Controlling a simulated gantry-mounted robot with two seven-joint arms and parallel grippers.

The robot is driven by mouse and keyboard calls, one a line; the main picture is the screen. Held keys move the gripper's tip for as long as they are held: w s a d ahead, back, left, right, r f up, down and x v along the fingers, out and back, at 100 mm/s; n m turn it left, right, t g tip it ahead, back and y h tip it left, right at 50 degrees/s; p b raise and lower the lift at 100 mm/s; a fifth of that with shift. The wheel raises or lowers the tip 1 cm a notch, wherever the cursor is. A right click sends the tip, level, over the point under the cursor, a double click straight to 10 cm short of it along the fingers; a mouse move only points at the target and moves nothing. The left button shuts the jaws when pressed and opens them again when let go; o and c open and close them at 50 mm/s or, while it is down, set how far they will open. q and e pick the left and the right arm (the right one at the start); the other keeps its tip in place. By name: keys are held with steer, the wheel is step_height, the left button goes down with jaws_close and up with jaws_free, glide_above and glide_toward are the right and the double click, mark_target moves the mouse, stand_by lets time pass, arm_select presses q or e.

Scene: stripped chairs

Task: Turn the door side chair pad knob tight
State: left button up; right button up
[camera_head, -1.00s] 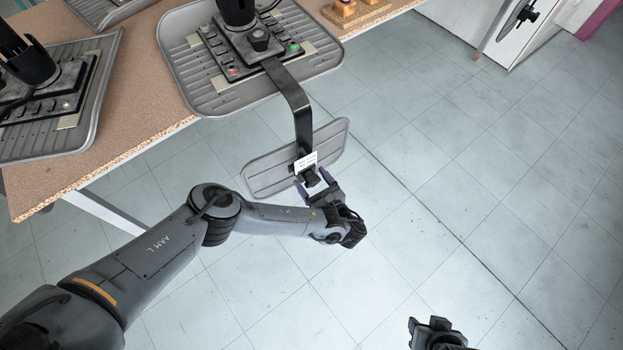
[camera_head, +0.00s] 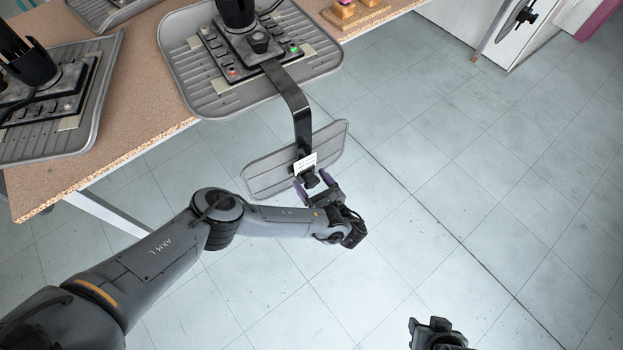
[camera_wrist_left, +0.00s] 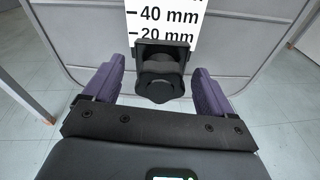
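The chair pad (camera_head: 265,178) is a grey ribbed panel hanging on a black curved strap (camera_head: 292,98) below the chair nearest the door. A black knob (camera_head: 311,180) sits on it under a white scale label (camera_head: 306,163). In the left wrist view the knob (camera_wrist_left: 160,88) is centred below the label (camera_wrist_left: 165,25), which reads 40 mm and 20 mm. My left gripper (camera_head: 314,187) is open. Its purple fingers (camera_wrist_left: 160,90) stand either side of the knob with a visible gap on each side. My right gripper (camera_head: 436,326) is low in the head view, away from the pad; its opening is unclear.
The chair's grey tray (camera_head: 185,50) with a black button panel rests at the edge of the brown table (camera_head: 125,95). Another grey tray (camera_head: 85,130) lies left. A white cabinet (camera_head: 490,30) stands at upper right. The tiled floor (camera_head: 460,180) is clear.

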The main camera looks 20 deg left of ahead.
mark_target(314, 185)
arm_select(q)
steer(key=shift+o, duration=1)
steer(key=shift+a, duration=0.1)
steer(key=shift+p+v, duration=0.8)
steer(key=shift+v, duration=2.25)
